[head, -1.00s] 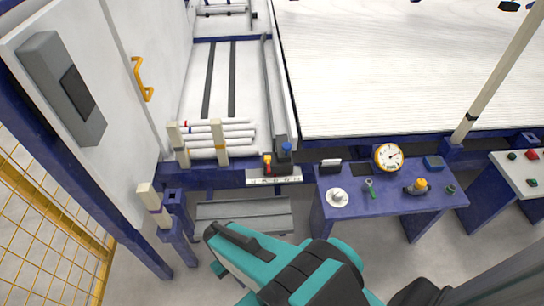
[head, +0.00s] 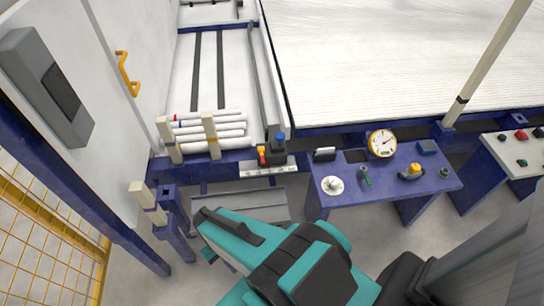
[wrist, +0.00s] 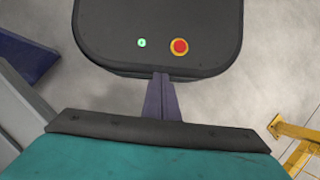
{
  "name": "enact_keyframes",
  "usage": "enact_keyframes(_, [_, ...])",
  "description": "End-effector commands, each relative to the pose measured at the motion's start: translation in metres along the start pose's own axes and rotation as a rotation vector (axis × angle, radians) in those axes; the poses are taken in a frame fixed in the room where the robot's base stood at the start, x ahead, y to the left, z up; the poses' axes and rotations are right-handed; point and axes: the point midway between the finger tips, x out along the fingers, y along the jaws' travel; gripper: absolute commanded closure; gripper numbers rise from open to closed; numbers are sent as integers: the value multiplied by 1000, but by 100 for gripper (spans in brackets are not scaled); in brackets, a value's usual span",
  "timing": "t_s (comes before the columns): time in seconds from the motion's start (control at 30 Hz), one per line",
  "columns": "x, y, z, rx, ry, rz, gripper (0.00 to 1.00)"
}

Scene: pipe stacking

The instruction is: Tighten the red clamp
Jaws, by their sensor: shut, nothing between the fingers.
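The small red clamp (head: 262,155), with a yellow-orange part, sits on the marked metal rail (head: 268,171) at the front of the blue frame. It is directly left of a black block with a blue top (head: 279,147). My gripper's two fingers (wrist: 163,97) show in the wrist view, pressed together with nothing between them. The clamp is not in the wrist view.
White pipes (head: 215,130) lie stacked between cream posts (head: 211,136) left of the clamp. A blue side table (head: 390,185) on the right holds a yellow gauge (head: 382,143) and small fittings. A cream-topped post (head: 147,202) stands at left. A yellow fence (head: 45,235) borders the lower left.

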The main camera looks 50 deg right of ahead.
Motion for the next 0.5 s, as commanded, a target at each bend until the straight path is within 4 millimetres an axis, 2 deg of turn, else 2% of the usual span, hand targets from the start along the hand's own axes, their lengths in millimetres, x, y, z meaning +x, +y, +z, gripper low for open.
enact_keyframes(0.17, [-14,18,-23,50,12,-80,100])
enact_keyframes(0.5, [-58,63,-64,158,58,-276,100])
